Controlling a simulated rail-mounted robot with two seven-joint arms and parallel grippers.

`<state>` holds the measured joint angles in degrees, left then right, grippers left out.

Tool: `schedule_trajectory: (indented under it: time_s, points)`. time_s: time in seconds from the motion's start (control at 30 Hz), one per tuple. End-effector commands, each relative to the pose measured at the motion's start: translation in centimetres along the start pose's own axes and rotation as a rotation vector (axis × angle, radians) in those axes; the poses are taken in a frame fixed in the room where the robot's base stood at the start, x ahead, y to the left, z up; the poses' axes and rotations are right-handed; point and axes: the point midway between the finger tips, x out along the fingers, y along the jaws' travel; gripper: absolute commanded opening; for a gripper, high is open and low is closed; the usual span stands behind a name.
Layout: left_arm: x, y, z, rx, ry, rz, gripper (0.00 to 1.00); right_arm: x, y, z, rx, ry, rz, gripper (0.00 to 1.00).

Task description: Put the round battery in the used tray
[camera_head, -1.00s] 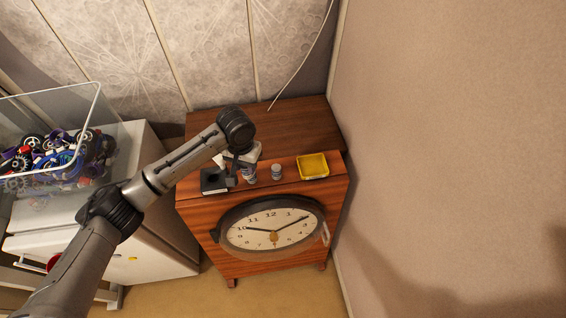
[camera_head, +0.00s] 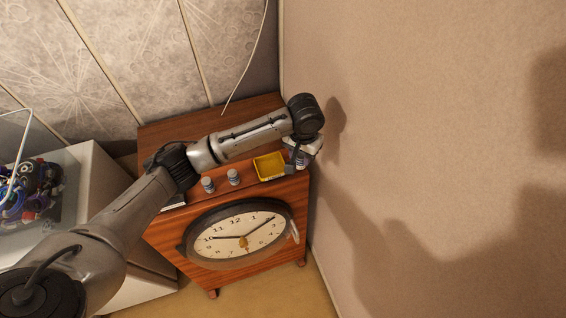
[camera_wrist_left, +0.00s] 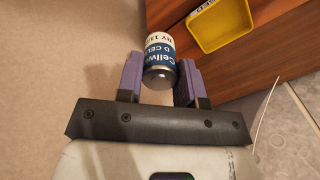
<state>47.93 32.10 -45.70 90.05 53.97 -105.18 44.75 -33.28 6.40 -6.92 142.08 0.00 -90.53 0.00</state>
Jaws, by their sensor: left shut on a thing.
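My left gripper (camera_head: 297,168) is shut on a round battery, which is partly hidden by the gripper in the head view. In the left wrist view the round battery (camera_wrist_left: 160,58), with a blue and white "D CELL" label, sits between the purple fingers of the gripper (camera_wrist_left: 158,80). The yellow tray (camera_head: 269,166) lies on the wooden cabinet, just left of the gripper. It also shows at the top right of the left wrist view as a tray (camera_wrist_left: 226,44) with a partly visible label; I see nothing in it. My right gripper is out of view.
Two small batteries stand left of the tray, one nearer (camera_head: 233,177) and one farther left (camera_head: 208,185). The cabinet (camera_head: 225,262) has a large clock (camera_head: 240,232) on its front. A beige wall (camera_head: 430,120) is close on the right. A clear bin of parts (camera_head: 30,190) is at left.

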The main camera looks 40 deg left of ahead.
Motion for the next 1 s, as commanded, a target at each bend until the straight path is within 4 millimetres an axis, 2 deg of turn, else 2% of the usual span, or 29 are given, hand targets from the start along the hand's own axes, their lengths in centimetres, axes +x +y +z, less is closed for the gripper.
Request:
schedule_trajectory:
  time_s: [0.3,0.5,0.7,0.87,1.0]
  points:
    - [3.8,-6.5,-0.3,-0.016,-0.004,-0.004,0.07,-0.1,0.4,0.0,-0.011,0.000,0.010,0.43]
    - [5.6,-9.5,-0.5,-0.013,-0.002,-0.002,0.07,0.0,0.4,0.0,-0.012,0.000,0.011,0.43]
    - [6.5,-10.8,-0.6,-0.011,-0.001,0.000,0.07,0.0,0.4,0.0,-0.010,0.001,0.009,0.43]
    - [6.9,-10.9,-0.6,-0.010,-0.002,-0.001,0.07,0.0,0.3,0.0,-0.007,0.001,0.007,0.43]
    - [8.4,-11.0,-0.5,-0.011,-0.003,-0.002,0.07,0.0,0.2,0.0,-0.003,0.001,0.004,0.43]
